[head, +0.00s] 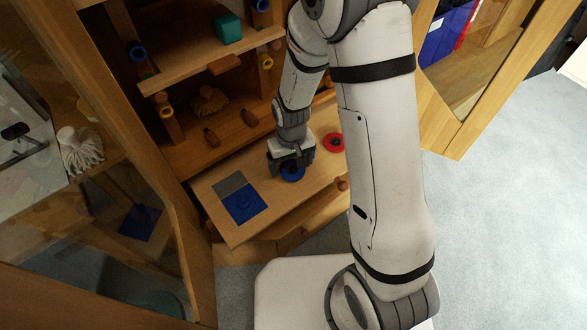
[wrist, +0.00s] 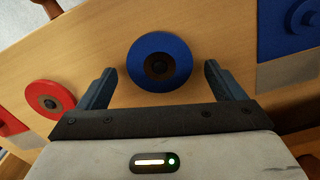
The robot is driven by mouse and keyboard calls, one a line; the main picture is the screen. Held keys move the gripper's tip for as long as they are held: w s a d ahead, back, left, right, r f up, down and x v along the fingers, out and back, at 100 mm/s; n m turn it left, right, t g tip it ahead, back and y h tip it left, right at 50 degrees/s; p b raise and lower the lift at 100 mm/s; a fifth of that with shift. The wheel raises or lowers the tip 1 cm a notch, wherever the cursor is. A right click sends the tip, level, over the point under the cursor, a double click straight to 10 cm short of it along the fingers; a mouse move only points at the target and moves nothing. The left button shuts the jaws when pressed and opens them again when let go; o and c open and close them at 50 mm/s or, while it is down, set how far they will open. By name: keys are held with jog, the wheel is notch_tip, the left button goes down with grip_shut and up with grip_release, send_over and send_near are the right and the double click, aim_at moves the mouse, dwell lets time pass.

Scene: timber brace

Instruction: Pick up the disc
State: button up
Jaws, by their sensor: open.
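A blue disc (wrist: 160,48) with a dark hub and small centre hole lies on the wooden board. In the head view the disc (head: 292,175) is partly hidden under my gripper. My gripper (wrist: 158,88) is open, with one finger to each side of the blue disc in the wrist view and the disc slightly beyond the fingertips. It also shows in the head view (head: 289,163), just over the disc. A red disc (wrist: 50,99) lies to the left in the wrist view, and in the head view this red disc (head: 333,142) is right of my gripper.
The wooden board (head: 225,220) carries a blue square (head: 244,205) with a raised round part and a grey square (head: 229,184). Wooden shelves (head: 205,60) with a teal cube (head: 228,28) rise behind. A glass-paned door stands open at left.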

jog(key=shift+f, duration=0.3)
jog(key=shift+c, duration=0.4)
jog(key=c, duration=1)
